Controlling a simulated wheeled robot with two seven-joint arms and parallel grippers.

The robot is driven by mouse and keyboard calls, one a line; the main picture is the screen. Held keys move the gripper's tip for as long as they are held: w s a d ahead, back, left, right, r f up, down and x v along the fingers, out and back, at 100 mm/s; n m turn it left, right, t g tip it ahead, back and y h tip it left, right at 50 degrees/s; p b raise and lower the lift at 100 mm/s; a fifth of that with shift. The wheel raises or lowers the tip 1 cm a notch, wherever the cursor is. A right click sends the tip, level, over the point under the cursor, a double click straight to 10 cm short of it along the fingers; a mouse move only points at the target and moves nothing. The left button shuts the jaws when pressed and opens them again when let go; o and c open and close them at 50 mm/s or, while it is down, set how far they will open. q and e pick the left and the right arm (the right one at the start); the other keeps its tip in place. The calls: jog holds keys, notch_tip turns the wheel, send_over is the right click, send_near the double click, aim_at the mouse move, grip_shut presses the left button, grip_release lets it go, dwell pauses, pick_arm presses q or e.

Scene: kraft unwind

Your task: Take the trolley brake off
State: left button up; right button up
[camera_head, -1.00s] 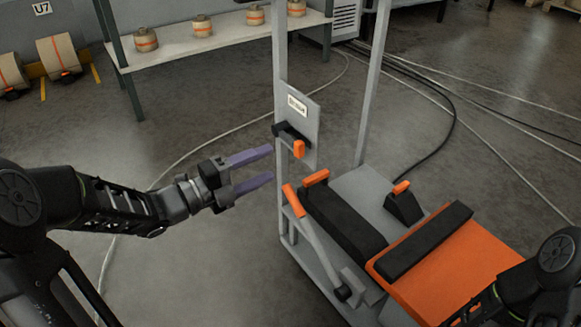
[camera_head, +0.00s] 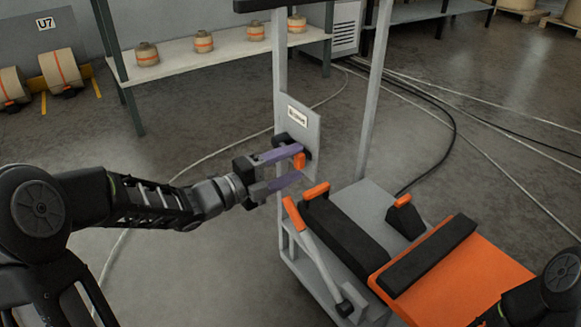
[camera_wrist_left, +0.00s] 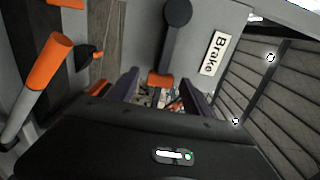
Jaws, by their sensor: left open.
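The trolley (camera_head: 369,110) has a grey plate (camera_head: 305,118) on its left post with a label, which reads "Brake" in the left wrist view (camera_wrist_left: 214,53). A black brake lever with an orange tip (camera_head: 299,161) is mounted on the plate. In the left wrist view the lever (camera_wrist_left: 170,45) hangs down and its orange end (camera_wrist_left: 160,80) shows between the fingers. My left gripper (camera_head: 292,168) is open, with its purple fingers at the lever's tip; I cannot tell if they touch it. My right arm shows at the lower right, but its gripper fingers are not visible.
An orange-tipped grey lever (camera_head: 315,245) stands on the trolley's left side, close below my left gripper. A black pedal (camera_head: 404,215) and an orange panel (camera_head: 455,275) are further right. A shelf with rolls (camera_head: 200,58) stands behind. Cables (camera_head: 440,110) lie on the floor.

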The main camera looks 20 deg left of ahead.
pick_arm(q)
grip_shut()
dwell(0.7)
dwell(0.8)
